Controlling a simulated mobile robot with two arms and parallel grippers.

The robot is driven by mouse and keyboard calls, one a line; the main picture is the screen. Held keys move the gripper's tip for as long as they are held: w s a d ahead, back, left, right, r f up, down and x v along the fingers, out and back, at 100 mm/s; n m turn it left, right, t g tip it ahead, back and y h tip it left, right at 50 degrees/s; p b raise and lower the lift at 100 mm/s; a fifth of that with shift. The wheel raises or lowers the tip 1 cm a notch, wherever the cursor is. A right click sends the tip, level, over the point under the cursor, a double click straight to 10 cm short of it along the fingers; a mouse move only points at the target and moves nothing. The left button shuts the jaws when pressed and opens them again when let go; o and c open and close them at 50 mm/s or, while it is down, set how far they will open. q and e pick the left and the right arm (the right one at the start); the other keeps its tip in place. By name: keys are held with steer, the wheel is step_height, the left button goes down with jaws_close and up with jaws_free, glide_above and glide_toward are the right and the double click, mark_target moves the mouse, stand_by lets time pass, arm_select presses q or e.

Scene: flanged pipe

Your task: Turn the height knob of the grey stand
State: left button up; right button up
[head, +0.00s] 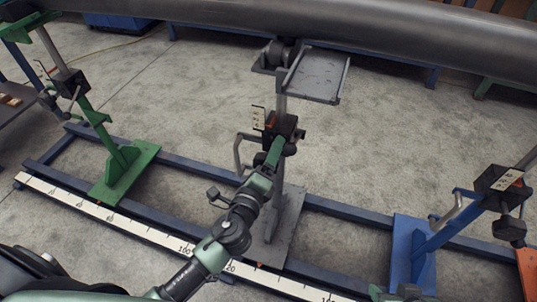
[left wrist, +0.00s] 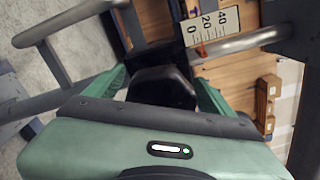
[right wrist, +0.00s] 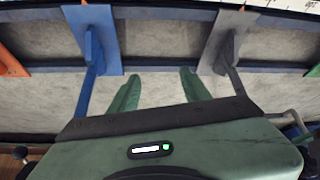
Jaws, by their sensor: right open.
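The grey stand (head: 282,215) is upright near the middle of the head view. A black block with a scale plate (head: 258,118) and a bent grey handle (head: 240,153) are on its post. My left gripper (head: 276,150) reaches it from the front. In the left wrist view, its green fingers flank a black knob (left wrist: 163,85), which fills the gap between them. I cannot tell whether they press on it. The scale plate (left wrist: 208,25) shows just beyond. My right gripper (right wrist: 160,83) is open and empty, away from the grey stand.
A large grey pipe (head: 330,25) runs across the top. A green stand (head: 125,170) is at left, a blue stand (head: 412,250) at right. Blue rails and a measuring strip (head: 130,230) run along the floor. Bare concrete floor lies between the stands.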

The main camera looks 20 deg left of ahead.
arm_select(q)
steer(key=s+b, duration=0.1)
steer(key=s, duration=0.6)
steer(key=shift+s+a, duration=0.15)
steer(key=shift+s, duration=0.25)
arm_select(e)
steer(key=w+t, duration=0.1)
steer(key=w+a+r+t, duration=0.1)
steer(key=w, duration=0.1)
steer(key=w+r, duration=0.1)
steer(key=shift+w+a+r+t+y, duration=0.2)
steer(key=shift+w+a+t+y, duration=0.15)
steer(key=shift+w+t+y, duration=0.05)
